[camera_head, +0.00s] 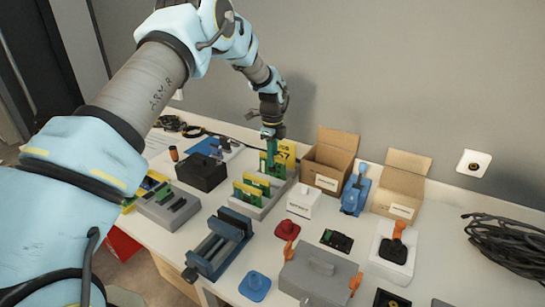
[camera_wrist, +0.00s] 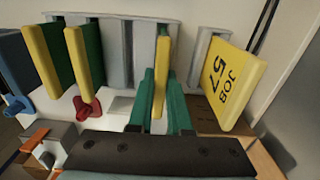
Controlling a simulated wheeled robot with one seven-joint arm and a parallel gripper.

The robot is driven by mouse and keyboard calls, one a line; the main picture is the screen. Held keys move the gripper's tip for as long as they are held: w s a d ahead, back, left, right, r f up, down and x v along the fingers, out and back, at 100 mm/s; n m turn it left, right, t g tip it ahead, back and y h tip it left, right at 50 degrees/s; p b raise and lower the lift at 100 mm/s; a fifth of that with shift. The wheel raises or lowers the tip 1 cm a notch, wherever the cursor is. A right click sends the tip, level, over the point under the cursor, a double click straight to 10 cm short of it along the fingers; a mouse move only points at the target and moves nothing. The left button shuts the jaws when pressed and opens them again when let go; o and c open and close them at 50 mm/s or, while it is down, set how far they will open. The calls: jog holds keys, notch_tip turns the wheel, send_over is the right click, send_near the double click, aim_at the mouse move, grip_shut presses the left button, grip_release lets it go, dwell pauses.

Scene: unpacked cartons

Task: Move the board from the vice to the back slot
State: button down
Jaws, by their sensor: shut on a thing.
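My gripper (camera_head: 272,134) points down over the back end of a grey slotted rack (camera_head: 258,211). It is shut on a green board with a yellow edge (camera_wrist: 162,62), held upright between its green fingers (camera_wrist: 163,104). The held board is over or in the back part of the rack (camera_wrist: 128,42); I cannot tell whether its lower edge is seated. Two similar boards, one nearer (camera_wrist: 48,62) and one beside it (camera_wrist: 86,68), stand in the rack's other slots. The blue-grey vice (camera_head: 218,243) stands in front of the rack, its jaws showing no board.
A yellow JOB 57 card (camera_wrist: 231,88) stands close behind the held board. Open cartons (camera_head: 329,163) are right of the rack, a black box (camera_head: 202,172) left. A white box (camera_head: 303,201), red knob (camera_head: 287,230) and grey case (camera_head: 318,275) crowd the front right.

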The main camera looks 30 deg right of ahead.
jog(key=shift+f+b, duration=0.3)
jog(key=shift+f, duration=0.35)
jog(key=shift+f, duration=0.35)
jog(key=c, duration=0.8)
grip_release()
jog(key=shift+o, duration=0.2)
jog(key=shift+r, duration=0.1)
notch_tip(320, 180, up, 11)
jog(key=b, duration=0.3)
jog(key=shift+f, duration=0.2)
